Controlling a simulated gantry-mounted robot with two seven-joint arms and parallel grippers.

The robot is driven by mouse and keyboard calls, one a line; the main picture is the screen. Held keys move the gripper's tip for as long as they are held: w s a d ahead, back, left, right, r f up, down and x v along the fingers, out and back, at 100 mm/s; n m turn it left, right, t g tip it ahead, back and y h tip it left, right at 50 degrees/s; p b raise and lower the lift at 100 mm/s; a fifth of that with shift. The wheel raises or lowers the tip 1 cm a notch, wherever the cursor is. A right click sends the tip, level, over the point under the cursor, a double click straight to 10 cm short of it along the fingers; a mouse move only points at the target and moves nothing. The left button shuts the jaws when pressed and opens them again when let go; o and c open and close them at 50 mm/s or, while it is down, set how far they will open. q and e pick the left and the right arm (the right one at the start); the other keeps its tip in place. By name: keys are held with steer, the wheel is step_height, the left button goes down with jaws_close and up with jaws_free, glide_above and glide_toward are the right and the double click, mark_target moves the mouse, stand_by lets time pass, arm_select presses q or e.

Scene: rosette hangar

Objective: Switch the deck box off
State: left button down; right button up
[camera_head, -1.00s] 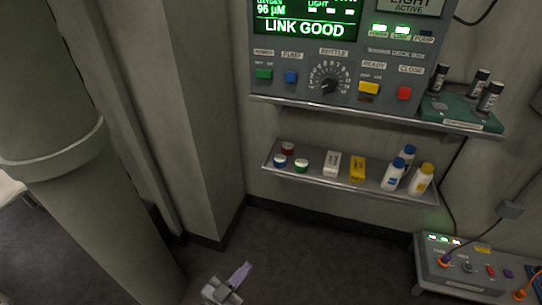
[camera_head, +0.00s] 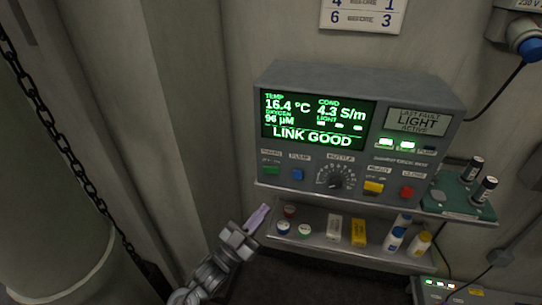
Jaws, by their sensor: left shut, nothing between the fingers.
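The deck box (camera_head: 350,135) is a grey console on a wall shelf. Its green screen (camera_head: 315,121) is lit and reads LINK GOOD. The green power switch (camera_head: 271,170) is at the lower left of its front panel, beside a blue pump button (camera_head: 297,174). A bottle dial (camera_head: 336,177), a yellow switch (camera_head: 373,187) and a red close button (camera_head: 407,192) lie to the right. My left gripper (camera_head: 259,217) is shut and empty, below and slightly left of the power switch and apart from the panel. My right gripper is not in view.
A lower shelf (camera_head: 340,250) under the box holds small capped jars, two small boxes and white bottles. A green rack (camera_head: 460,195) with dark vials stands to the right. A pillar, a chain and a large pipe are on the left.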

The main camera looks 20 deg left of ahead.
arm_select(q)
steer(key=r, duration=0.3)
steer(key=shift+w+a+p, duration=0.1)
steer(key=shift+w+p, duration=0.2)
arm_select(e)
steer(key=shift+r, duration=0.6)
arm_select(q)
steer(key=shift+f, duration=0.1)
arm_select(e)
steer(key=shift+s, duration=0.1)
arm_select(q)
steer(key=b, duration=0.4)
glide_toward(271, 170)
steer(key=shift+w+d+r, duration=1.75)
steer(key=shift+w+r, duration=0.15)
steer(key=shift+w, duration=0.05)
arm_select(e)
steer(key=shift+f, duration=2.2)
arm_select(q)
steer(key=shift+w, duration=0.15)
